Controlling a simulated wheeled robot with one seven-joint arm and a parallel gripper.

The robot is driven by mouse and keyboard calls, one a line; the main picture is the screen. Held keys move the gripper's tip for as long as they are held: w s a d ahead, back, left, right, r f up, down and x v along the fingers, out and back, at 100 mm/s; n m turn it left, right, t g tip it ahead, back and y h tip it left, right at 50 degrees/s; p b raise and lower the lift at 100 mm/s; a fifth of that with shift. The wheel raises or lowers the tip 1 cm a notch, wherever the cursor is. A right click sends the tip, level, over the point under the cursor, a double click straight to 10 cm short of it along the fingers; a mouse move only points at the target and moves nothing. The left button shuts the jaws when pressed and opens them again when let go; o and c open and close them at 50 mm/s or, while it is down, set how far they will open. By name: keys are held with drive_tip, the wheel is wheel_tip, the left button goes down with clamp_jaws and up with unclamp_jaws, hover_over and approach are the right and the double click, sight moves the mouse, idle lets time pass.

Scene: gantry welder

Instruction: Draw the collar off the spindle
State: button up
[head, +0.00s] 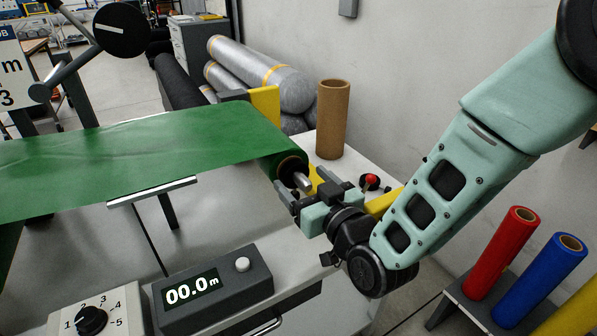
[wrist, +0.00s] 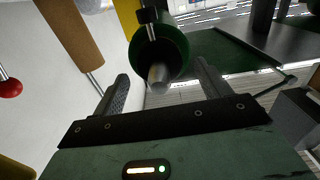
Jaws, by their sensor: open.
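A silver spindle end (head: 303,181) sticks out of the near end of the green roll (head: 262,150). In the wrist view the bare spindle tip (wrist: 159,80) points towards my gripper, and a dark ring (wrist: 150,60) surrounds its base inside the green roll (wrist: 180,48). I cannot tell whether this ring is the collar; no separate collar shows clearly. My gripper (head: 300,188) is open and empty in front of the spindle. In the wrist view its fingers (wrist: 162,74) stand apart on either side of the spindle tip. I cannot tell whether they touch anything.
A brown tube (head: 332,120) stands on the bench behind my gripper. A red-knobbed lever (head: 371,180) and yellow bracket (head: 265,103) are close by. A counter box (head: 212,291) reading 00.0 m sits in front. Red (head: 502,250) and blue (head: 540,277) rolls stand at right.

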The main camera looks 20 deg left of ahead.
drive_tip(key=shift+x, duration=1.3)
drive_tip(key=shift+c, duration=0.4)
drive_tip(key=shift+d, duration=0.1)
drive_tip(key=c, duration=1.1)
